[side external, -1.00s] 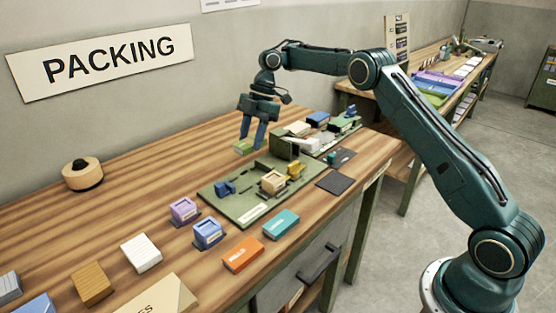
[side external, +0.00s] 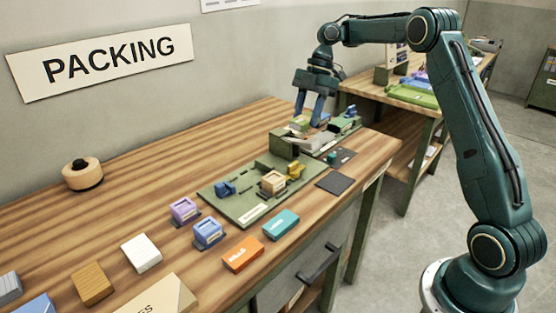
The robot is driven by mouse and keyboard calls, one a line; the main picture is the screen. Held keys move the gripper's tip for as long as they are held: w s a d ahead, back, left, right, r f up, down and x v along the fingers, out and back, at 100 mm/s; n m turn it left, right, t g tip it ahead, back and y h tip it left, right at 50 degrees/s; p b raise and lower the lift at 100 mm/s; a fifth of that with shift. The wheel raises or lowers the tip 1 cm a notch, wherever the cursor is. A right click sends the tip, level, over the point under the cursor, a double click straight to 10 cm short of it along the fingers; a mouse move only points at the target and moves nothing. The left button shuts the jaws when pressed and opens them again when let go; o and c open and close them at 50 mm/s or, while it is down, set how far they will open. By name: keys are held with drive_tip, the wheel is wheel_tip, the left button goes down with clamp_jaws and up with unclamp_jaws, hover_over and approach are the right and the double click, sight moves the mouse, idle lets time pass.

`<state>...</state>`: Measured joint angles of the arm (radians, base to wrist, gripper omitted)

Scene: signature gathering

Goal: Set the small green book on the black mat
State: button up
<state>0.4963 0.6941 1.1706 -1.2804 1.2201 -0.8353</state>
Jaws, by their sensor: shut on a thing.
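My gripper (side external: 308,116) is above the far end of the wooden bench, over the rear of the green tray assembly. It is shut on the small green book (side external: 299,122), which shows as a pale green piece at the fingertips; the fingers hide part of it.
A green tray (side external: 215,192) with small blue, tan and yellow blocks lies left of the mat. White and blue items (side external: 300,131) sit below my gripper. Teal (side external: 281,224) and orange (side external: 243,254) boxes lie along the front. The back left of the bench is mostly clear.

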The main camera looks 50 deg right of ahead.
wheel_tip(320, 180, up, 3)
hover_over(334, 183)
drive_tip(key=d, duration=0.2)
drive_tip(key=shift+s+a+r, duration=0.15)
drive_tip(key=shift+a+r, duration=0.05)
drive_tip(key=shift+a, duration=0.05)
drive_tip(key=shift+f, duration=0.15)
wheel_tip(334, 183, down, 16)
drive_tip(key=shift+r, duration=0.25)
drive_tip(key=shift+f, duration=2.15)
drive_tip(key=shift+f, duration=0.15)
drive_tip(key=o, duration=1)
drive_tip(key=shift+c, duration=0.2)
